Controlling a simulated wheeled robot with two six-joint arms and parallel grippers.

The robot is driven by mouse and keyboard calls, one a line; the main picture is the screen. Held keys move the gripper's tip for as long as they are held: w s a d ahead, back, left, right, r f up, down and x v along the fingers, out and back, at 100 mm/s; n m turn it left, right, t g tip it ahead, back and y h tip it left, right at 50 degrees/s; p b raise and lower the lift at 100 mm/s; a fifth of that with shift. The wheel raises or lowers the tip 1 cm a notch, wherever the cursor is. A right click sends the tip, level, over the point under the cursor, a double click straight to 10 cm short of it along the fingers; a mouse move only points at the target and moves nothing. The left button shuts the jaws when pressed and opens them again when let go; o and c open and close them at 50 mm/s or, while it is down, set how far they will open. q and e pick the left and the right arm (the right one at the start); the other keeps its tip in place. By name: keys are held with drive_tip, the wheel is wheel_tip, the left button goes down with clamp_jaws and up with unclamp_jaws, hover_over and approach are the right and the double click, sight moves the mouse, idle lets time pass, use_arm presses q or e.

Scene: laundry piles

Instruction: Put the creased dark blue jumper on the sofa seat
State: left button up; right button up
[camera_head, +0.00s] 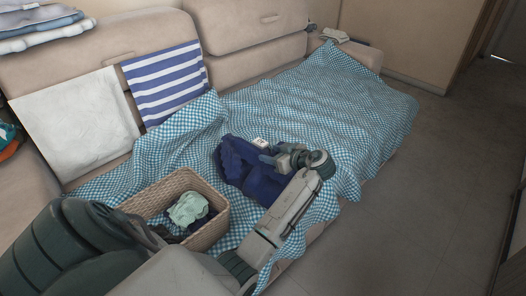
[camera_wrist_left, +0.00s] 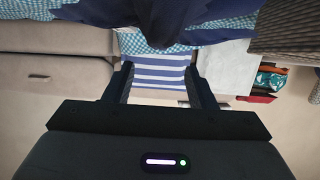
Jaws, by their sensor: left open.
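The creased dark blue jumper (camera_head: 232,162) lies crumpled on the blue-checked blanket covering the sofa seat (camera_head: 345,95), just right of the basket. Its right part is partly hidden by my left arm. My left gripper (camera_head: 268,157) is at the jumper's upper right side, with its fingers pointing left. In the left wrist view, the jumper (camera_wrist_left: 165,18) shows as a dark mass at the top, beyond the parted fingers of the left gripper (camera_wrist_left: 160,78). My right gripper is not in view.
A wicker basket (camera_head: 209,236) holds a mint cloth (camera_head: 188,208) and dark cloth. A white cloth (camera_head: 75,125) and a blue-striped cloth (camera_head: 165,82) hang on the backrest. Folded laundry (camera_head: 40,27) lies at top left. The blanket's right part is clear.

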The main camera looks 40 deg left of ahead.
use_arm(q)
drive_tip(key=v, duration=0.4)
drive_tip(key=shift+s+d+r, duration=0.1)
drive_tip(key=shift+d+r, duration=0.1)
drive_tip(key=shift+d, duration=0.15)
drive_tip(key=shift+f, duration=0.1)
